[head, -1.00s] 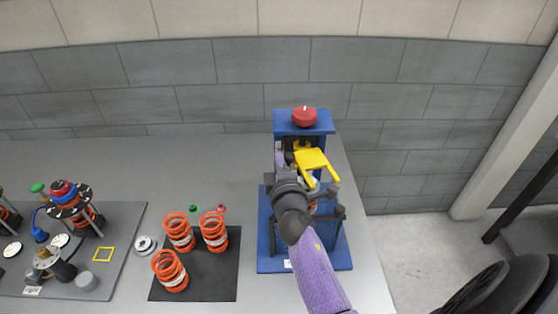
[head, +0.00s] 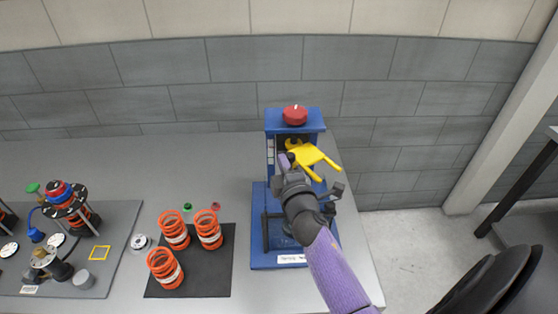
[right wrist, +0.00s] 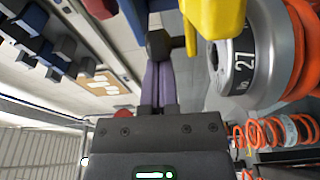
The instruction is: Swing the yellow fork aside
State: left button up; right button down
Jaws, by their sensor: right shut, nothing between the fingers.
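The yellow fork (head: 306,154) juts from the upper part of the blue stand (head: 298,260), its two prongs pointing to the lower right in the head view. Its yellow end also shows at the top of the right wrist view (right wrist: 213,18). My right gripper (head: 284,161) is just left of the fork in the head view. Its purple fingers (right wrist: 162,82) are together and empty in the wrist view, left of the fork. I cannot tell whether they touch it. My arm hides part of the stand's middle. My left gripper is not in view.
A red knob (head: 295,115) tops the stand. A grey cylinder marked 27 (right wrist: 240,68) and an orange spring (right wrist: 303,45) are close right of my fingers in the wrist view. Orange springs (head: 166,268) stand on a black mat (head: 215,283).

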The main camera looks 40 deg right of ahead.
aim_at(291, 161)
jog(key=n+y, duration=0.1)
jog(key=y, duration=0.1)
jog(key=s+d+n+y, duration=0.1)
jog(key=shift+d+n+t+y, duration=0.15)
jog(key=shift+n+t+y, duration=0.15)
jog(key=shift+t+y, duration=0.1)
jog(key=n+y, duration=0.2)
jog(key=y, duration=0.1)
jog(key=d+n+y, duration=0.1)
jog(key=y, duration=0.1)
jog(key=shift+s+f, duration=0.1)
jog(key=shift+s, duration=0.3)
jog(key=shift+s+d+n+g+y+b, duration=0.4)
jog(key=shift+d+n+y+b, duration=0.35)
jog(key=shift+d+y+b, duration=0.55)
jog(key=shift+s+d+n+g+y+b, duration=0.2)
jog(key=shift+d+n+g+y+b, duration=0.25)
jog(key=shift+d+n+y+b, duration=0.75)
jog(key=shift+s+d+n+g+y+b, duration=0.4)
jog(key=shift+d+y+b, duration=0.45)
jog(key=shift+b, duration=0.85)
jog(key=shift+w, duration=0.1)
